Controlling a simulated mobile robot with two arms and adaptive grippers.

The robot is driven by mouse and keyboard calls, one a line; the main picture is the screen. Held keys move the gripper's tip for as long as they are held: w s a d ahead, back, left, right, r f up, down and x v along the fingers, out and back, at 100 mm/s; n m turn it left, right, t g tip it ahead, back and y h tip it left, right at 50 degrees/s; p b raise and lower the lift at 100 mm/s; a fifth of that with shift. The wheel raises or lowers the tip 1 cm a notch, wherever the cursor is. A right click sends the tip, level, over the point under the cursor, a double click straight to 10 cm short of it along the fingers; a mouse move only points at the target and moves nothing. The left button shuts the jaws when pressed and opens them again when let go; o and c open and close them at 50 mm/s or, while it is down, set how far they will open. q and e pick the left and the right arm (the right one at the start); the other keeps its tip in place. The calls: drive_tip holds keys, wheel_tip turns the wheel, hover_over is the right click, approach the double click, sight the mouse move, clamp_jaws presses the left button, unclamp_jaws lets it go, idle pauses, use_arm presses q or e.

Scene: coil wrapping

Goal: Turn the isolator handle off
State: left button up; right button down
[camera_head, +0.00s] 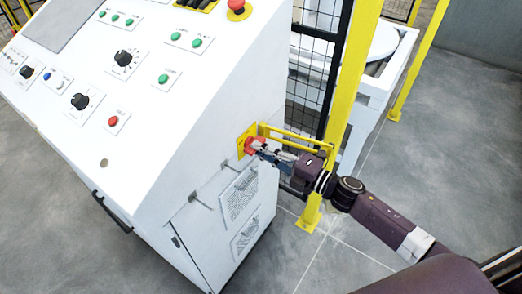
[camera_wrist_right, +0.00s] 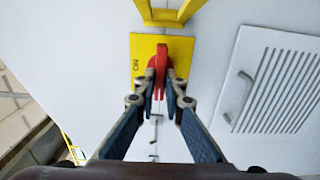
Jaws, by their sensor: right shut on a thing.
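The red isolator handle (camera_head: 253,145) sits on a yellow plate (camera_head: 242,141) on the side of the white control cabinet. In the right wrist view the handle (camera_wrist_right: 161,66) stands lengthwise in the picture on the yellow plate (camera_wrist_right: 143,93), with "ON" lettering to its left. My right gripper (camera_head: 264,149) reaches the handle from the right. In the wrist view the fingertips of my right gripper (camera_wrist_right: 160,80) are closed on both sides of the handle. My left gripper is in neither view.
A yellow guard bar (camera_head: 296,136) stands out beside the handle, close to my right gripper. The white cabinet (camera_head: 190,120) carries buttons and knobs on top and a vent (camera_head: 239,197) on its side. A yellow post (camera_head: 350,80) and black mesh fence stand behind.

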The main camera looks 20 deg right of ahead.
drive_tip(key=c, duration=2)
unclamp_jaws()
drive_tip(key=v, duration=1.2)
drive_tip(key=shift+d+f, duration=0.1)
